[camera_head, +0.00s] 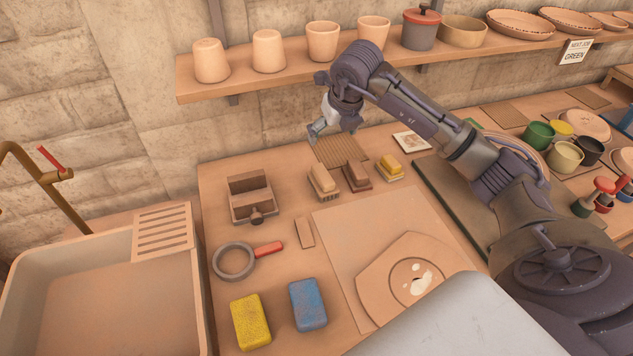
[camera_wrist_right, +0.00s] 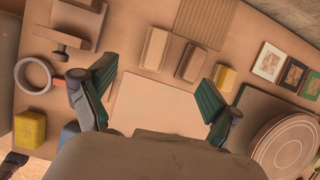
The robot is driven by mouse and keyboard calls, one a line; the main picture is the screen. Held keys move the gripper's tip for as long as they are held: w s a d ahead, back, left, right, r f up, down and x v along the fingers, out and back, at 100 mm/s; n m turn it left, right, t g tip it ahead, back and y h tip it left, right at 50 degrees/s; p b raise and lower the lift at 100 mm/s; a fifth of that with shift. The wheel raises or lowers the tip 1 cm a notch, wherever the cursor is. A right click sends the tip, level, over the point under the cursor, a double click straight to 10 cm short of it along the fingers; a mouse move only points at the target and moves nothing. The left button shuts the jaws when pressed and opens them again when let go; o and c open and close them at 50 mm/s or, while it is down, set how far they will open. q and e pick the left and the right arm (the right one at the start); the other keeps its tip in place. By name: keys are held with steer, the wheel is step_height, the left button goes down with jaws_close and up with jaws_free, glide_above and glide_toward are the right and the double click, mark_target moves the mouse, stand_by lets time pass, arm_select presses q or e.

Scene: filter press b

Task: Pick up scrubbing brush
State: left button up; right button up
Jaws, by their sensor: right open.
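Three small block-shaped brushes stand in a row on the table: a pale one (camera_head: 323,182) with bristles showing below, a brown one (camera_head: 357,176) and a yellow-topped one (camera_head: 389,167). I cannot tell for certain which is the scrubbing brush. In the right wrist view the pale block (camera_wrist_right: 155,48), brown block (camera_wrist_right: 192,63) and yellow block (camera_wrist_right: 225,77) lie beyond the fingertips. My right gripper (camera_head: 318,131) is above the back of the table, over a ribbed mat. Its green-padded fingers (camera_wrist_right: 160,92) are spread wide and hold nothing. My left gripper is out of view.
A sink (camera_head: 110,290) is at left. A wooden box-like tool (camera_head: 252,197), a ring with a red handle (camera_head: 234,261), a yellow sponge (camera_head: 250,321) and a blue sponge (camera_head: 308,305) lie nearby. A shelf (camera_head: 290,75) with pots runs above the table.

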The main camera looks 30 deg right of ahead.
step_height(320, 180, down, 4)
steer(key=b, duration=0.3)
glide_toward(323, 175)
steer(key=x, duration=0.5)
steer(key=shift+w+d, duration=0.2)
steer(key=shift+w, duration=0.3)
steer(key=shift+w+f, duration=0.1)
steer(key=shift+f, duration=0.2)
steer(key=shift+f+p, duration=0.35)
steer(key=shift+f, duration=0.25)
steer(key=p+x, duration=0.1)
steer(key=x, duration=0.2)
steer(key=shift+f, duration=0.3)
steer(key=shift+w+f, duration=0.1)
steer(key=shift+f, duration=0.25)
steer(key=c, duration=1.3)
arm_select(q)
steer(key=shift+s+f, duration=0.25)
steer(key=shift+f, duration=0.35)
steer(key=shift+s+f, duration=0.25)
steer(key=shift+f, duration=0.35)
